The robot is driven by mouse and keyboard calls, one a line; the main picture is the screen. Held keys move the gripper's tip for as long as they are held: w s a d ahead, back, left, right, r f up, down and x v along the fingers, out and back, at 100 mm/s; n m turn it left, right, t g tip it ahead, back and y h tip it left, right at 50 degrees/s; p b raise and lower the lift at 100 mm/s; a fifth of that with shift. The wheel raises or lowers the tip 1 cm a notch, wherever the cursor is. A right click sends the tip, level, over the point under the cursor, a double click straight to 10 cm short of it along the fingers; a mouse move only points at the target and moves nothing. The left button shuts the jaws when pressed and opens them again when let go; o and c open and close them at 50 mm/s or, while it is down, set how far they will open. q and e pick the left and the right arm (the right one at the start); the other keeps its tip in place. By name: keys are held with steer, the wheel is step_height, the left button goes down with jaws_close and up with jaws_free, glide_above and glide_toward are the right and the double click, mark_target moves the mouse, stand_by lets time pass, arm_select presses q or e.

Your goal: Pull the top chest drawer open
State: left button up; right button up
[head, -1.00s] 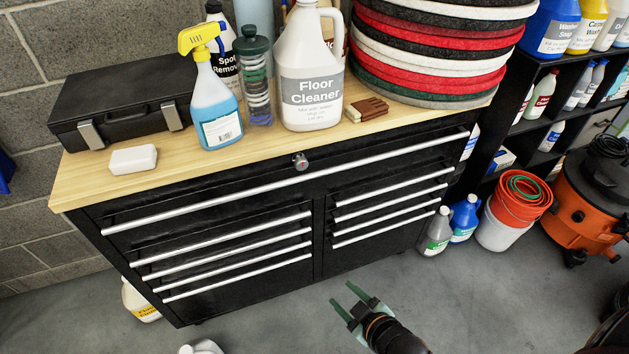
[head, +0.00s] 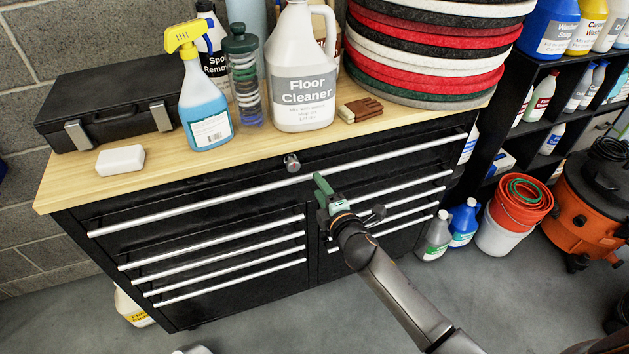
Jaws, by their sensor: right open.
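The black chest (head: 75,222) stands under a wooden top. Its top drawer (head: 190,196) is wide, looks shut, and has a long silver bar handle (head: 220,198) across it. A round lock (head: 292,163) sits above the middle of the handle. My right gripper (head: 320,186) is open, with its green fingers at the top drawer's handle, a little right of the lock. I cannot tell whether the fingers touch the bar or straddle it. The gripper and wrist hide part of the front behind them. My left gripper is not in view.
The wooden top (head: 240,153) holds a spray bottle (head: 205,110), a floor cleaner jug (head: 303,80), a white block (head: 120,159), a black case (head: 110,112) and stacked pads (head: 430,50). Smaller drawers with bar handles lie below. Bottles and a bucket (head: 497,235) stand to the right.

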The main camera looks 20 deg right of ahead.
steer(key=shift+w+f, duration=0.25)
steer(key=shift+w, duration=0.8)
steer(key=shift+w+f, duration=0.2)
steer(key=shift+w, duration=0.85)
steer(key=shift+c, duration=0.3)
jaws_close()
